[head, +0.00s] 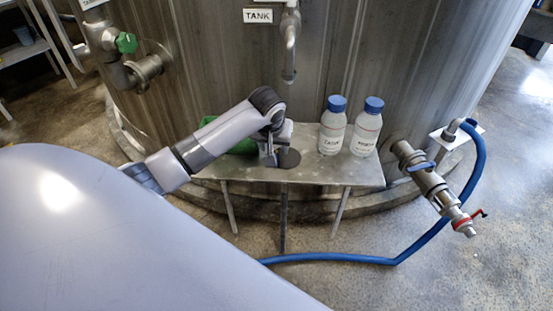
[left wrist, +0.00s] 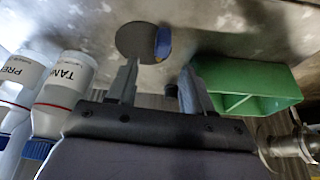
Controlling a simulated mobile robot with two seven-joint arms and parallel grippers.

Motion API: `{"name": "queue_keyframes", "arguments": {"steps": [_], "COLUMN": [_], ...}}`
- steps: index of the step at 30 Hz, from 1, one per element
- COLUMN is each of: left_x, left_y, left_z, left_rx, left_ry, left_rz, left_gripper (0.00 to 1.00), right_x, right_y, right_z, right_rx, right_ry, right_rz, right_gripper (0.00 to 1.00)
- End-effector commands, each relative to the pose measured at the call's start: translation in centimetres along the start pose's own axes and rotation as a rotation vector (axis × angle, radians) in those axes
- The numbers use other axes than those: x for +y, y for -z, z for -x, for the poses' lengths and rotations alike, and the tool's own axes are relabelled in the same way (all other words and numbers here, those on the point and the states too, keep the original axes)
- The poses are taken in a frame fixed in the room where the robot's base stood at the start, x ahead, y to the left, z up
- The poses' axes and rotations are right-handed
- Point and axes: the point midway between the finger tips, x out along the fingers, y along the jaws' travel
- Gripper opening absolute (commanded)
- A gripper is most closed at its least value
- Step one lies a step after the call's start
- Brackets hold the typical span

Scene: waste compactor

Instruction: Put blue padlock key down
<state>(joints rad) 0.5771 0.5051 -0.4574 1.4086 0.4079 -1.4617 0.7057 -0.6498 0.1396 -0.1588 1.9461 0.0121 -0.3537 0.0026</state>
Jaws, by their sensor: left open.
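A small blue piece, which looks like the blue padlock key (left wrist: 163,42), shows in the left wrist view at the edge of a dark round disc (left wrist: 136,41) on the metal shelf. My left gripper (left wrist: 160,65) is open, its two fingers apart with the blue piece just beyond and between their tips. I cannot tell whether a finger touches it. In the head view my left gripper (head: 270,158) is low over the shelf (head: 330,172), beside the disc (head: 289,158). The key is not visible there. My right gripper is not in view.
A green open box (head: 243,146) stands left of the gripper on the shelf; it also shows in the left wrist view (left wrist: 245,88). Two white bottles with blue caps (head: 333,125) (head: 367,127) stand to the right. The large metal tank (head: 215,60) rises behind. A blue hose (head: 340,258) runs across the floor.

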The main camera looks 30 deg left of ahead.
Motion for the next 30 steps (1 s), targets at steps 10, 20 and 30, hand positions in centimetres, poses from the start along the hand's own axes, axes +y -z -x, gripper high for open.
{"name": "queue_keyframes", "arguments": {"steps": [10,20,30], "left_x": [-0.1,-0.1,-0.1], "left_y": [0.1,0.2,0.2], "left_z": [-3.5,-6.1,-6.1], "left_rx": [-0.001,0.001,0.001], "left_ry": [-0.001,-0.002,-0.002], "left_rz": [-0.002,-0.003,-0.004], "left_gripper": [0.51,0.51,0.12], "right_x": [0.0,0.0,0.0], "right_y": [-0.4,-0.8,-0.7], "right_z": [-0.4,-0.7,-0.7], "right_rx": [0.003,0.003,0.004], "right_ry": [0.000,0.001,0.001], "right_rz": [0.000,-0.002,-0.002], "right_gripper": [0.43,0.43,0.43]}}
